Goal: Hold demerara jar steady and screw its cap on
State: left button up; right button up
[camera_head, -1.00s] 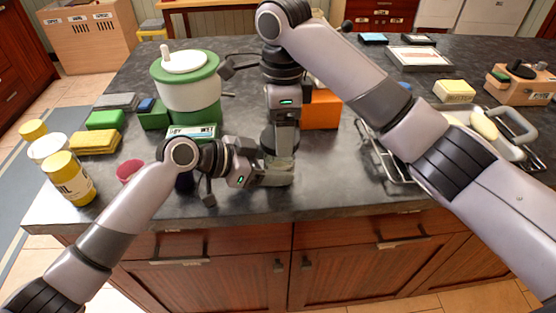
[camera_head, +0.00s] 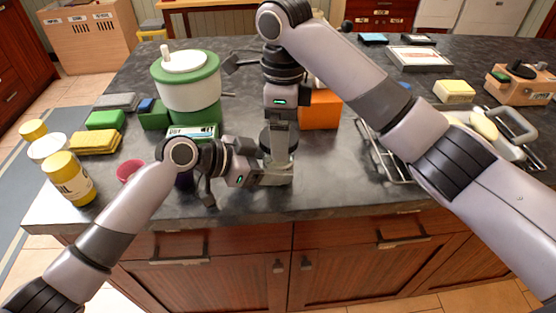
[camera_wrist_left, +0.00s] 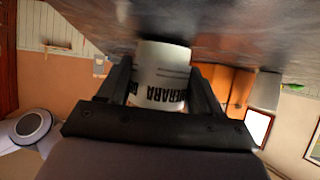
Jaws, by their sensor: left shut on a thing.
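The demerara jar (camera_wrist_left: 163,62) fills the middle of the left wrist view, white with dark lettering that reads as part of DEMERARA. My left gripper (camera_head: 268,177) is shut on the jar, one finger on each side, near the counter's front edge. In the head view the jar is mostly hidden by my grippers. My right gripper (camera_head: 279,155) points down directly above the jar. I cannot make out the cap or whether the right fingers are closed on it.
A green and white canister (camera_head: 188,85) stands behind my left arm. A yellow jar (camera_head: 68,178), yellow sponges (camera_head: 95,142) and a maroon cup (camera_head: 129,171) are at left. An orange box (camera_head: 320,110) is behind my right gripper. A wire rack (camera_head: 372,150) stands at right.

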jog(key=n, duration=0.4)
jog(key=shift+n, duration=0.3)
jog(key=n, duration=0.4)
jog(key=shift+r, duration=2.5)
jog(key=shift+o, duration=0.3)
